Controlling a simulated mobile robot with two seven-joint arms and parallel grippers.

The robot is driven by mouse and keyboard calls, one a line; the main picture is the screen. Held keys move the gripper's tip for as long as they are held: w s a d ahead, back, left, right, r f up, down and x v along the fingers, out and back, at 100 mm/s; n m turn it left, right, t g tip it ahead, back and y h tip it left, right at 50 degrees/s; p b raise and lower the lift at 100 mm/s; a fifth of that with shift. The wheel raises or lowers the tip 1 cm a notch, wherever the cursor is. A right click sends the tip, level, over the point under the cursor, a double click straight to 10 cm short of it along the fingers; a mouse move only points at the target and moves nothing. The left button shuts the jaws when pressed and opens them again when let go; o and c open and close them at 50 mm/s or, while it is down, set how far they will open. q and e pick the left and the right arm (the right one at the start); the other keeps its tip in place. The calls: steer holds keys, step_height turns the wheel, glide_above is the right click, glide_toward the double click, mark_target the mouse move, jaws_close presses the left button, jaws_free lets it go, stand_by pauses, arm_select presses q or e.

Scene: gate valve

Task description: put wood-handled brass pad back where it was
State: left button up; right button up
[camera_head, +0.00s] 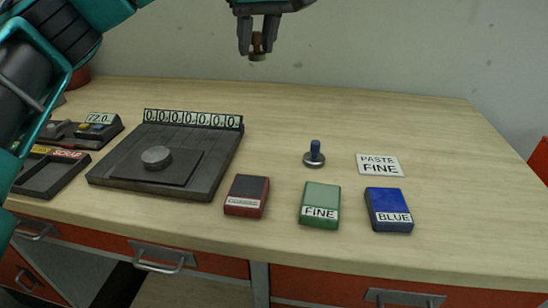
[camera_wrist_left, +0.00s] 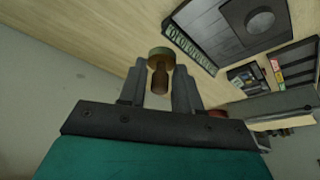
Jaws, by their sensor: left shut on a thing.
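My left gripper (camera_head: 259,38) is shut on the wood-handled brass pad (camera_head: 257,55) and holds it high above the back of the bench. In the left wrist view the fingers (camera_wrist_left: 160,83) grip the brown handle, and the round brass pad (camera_wrist_left: 160,53) sticks out beyond the fingertips. A blue-handled pad (camera_head: 314,155) stands upright on the bench, apart from the gripper. To its right lies a white card (camera_head: 380,165) reading "PASTE FINE". My right gripper does not show.
Red (camera_head: 246,196), green "FINE" (camera_head: 320,205) and blue "BLUE" (camera_head: 389,210) blocks sit along the front. A dark plate with a digit display (camera_head: 193,119) holds a grey disc (camera_head: 156,157). A dark tray (camera_head: 50,174) lies at left. The bench's back middle is clear.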

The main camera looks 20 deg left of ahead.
mark_target(259, 151)
arm_select(q)
steer(key=shift+w, duration=0.1)
steer(key=shift+d+f, duration=0.1)
steer(key=shift+f, duration=0.2)
step_height(259, 151, down, 19)
steer(key=b, duration=0.3)
steer(key=shift+f, duration=0.1)
steer(key=shift+f, duration=0.1)
steer(key=o, duration=1)
steer(key=shift+r, duration=0.3)
steer(key=p+v, duration=0.1)
steer(key=v, duration=1)
steer(key=shift+s+d+r, duration=0.1)
steer(key=shift+s+r, duration=0.15)
